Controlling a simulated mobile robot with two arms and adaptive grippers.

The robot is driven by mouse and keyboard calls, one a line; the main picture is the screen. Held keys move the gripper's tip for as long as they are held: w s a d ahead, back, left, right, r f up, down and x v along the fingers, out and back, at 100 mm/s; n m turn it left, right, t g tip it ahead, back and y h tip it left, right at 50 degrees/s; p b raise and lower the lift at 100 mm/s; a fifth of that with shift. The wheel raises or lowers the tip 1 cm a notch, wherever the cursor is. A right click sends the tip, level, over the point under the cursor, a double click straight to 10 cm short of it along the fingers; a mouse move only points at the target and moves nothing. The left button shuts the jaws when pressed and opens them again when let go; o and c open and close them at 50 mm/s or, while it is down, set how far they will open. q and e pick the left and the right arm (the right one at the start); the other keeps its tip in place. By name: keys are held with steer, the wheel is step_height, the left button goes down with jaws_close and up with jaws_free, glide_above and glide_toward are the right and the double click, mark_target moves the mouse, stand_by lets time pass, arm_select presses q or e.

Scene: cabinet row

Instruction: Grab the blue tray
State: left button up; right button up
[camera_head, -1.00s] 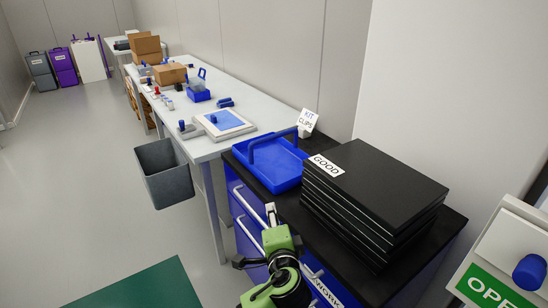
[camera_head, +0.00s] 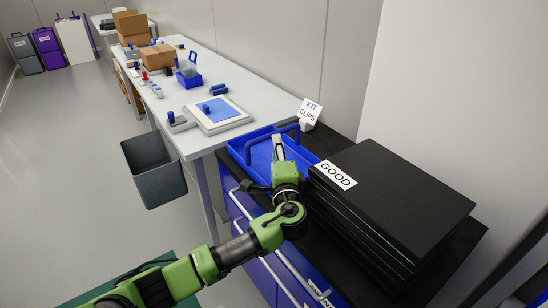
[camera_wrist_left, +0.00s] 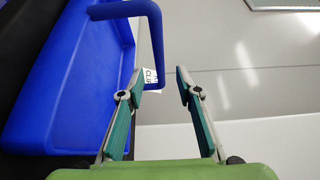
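The blue tray (camera_head: 240,154) with its upright loop handle (camera_head: 290,129) lies on the black top of the blue cabinet. My left gripper (camera_head: 278,147) is over the tray and hides part of it and of the handle. In the left wrist view the tray (camera_wrist_left: 62,80) fills the left side, and its handle (camera_wrist_left: 155,40) bends down near the fingertips. The left gripper (camera_wrist_left: 160,80) is open there, with a clear gap between the fingers. Nothing is gripped. Whether the handle lies between the fingers or beyond them I cannot tell. My right gripper is in no view.
A stack of black panels with a GOOD label (camera_head: 336,174) stands close to the right of the tray. A KIT CLIPS sign (camera_head: 310,112) stands behind it. Open floor lies to the left.

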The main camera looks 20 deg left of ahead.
arm_select(q)
steer(key=x, duration=0.6)
steer(key=shift+w, duration=0.35)
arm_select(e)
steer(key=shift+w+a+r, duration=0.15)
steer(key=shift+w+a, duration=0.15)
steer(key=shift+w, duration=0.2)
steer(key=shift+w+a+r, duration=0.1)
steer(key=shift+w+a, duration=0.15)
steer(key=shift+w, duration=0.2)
arm_select(q)
steer(key=shift+a, duration=0.15)
jaws_close()
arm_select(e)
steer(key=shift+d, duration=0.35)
